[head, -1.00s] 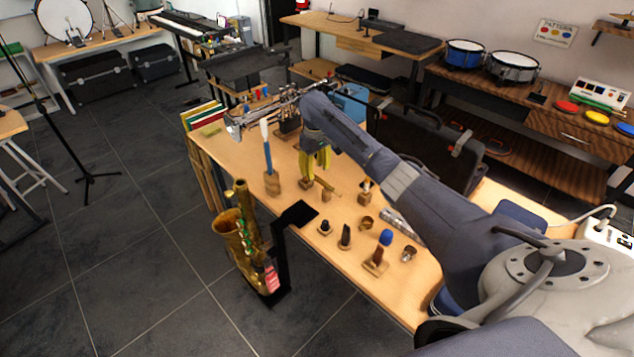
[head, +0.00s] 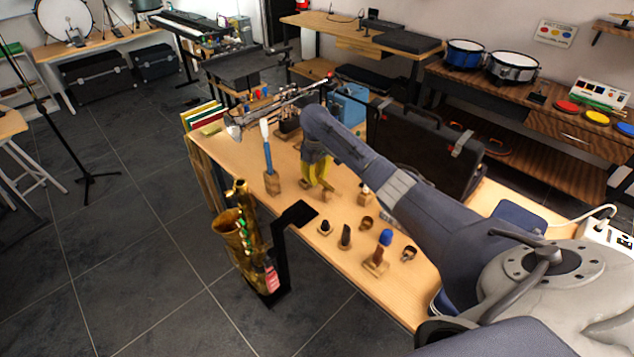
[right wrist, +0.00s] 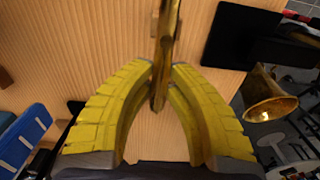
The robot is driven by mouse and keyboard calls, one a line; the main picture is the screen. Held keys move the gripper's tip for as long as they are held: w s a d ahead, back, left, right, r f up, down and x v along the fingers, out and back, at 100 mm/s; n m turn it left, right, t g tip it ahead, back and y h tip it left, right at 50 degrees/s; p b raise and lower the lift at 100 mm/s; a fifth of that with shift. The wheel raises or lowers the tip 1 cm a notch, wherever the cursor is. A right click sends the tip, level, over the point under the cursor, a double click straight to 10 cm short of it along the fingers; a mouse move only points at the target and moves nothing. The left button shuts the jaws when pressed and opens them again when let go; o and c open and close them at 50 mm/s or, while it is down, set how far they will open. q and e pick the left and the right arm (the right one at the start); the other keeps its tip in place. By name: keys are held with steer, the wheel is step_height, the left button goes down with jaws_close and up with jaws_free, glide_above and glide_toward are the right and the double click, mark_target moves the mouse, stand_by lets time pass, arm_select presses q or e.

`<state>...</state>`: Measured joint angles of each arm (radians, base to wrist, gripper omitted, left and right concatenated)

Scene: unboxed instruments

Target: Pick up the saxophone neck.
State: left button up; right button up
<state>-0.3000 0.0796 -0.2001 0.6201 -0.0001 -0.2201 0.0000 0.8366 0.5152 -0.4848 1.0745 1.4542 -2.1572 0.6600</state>
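The saxophone neck (right wrist: 166,45) is a curved brass piece, seen close up in the right wrist view, running down between my right gripper's fingers. My right gripper (right wrist: 165,68) has yellow ribbed fingers whose tips come together on either side of the neck and look shut on it. In the head view my right gripper (head: 318,182) points down, low over the wooden table (head: 340,248), and mostly hides the neck. My left gripper is in neither view.
A brass saxophone (head: 240,238) stands on a black stand in front of the table. A blue stick on a wooden block (head: 272,183) is left of the gripper. Several small mouthpieces and rings (head: 366,223) lie nearer. A black case (head: 420,145) stands behind my arm.

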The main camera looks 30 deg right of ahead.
jaws_close()
steer(key=shift+r, duration=0.1)
step_height(320, 180, up, 28)
steer(key=w+a+n, duration=0.1)
steer(key=w+a, duration=0.1)
steer(key=a, duration=0.1)
steer(key=s+a+r+n, duration=0.1)
steer(key=s+a+r, duration=0.3)
steer(key=a, duration=0.5)
steer(key=s+a+r+n, duration=0.1)
steer(key=s+a+r, duration=0.3)
steer(key=a, duration=0.5)
steer(key=s+a+f+m, duration=0.3)
steer(key=s+a+f, duration=0.2)
steer(key=s+f, duration=0.3)
steer(key=shift+s+a+f, duration=0.2)
steer(key=shift+s+f, duration=0.05)
steer(key=shift+s, duration=0.2)
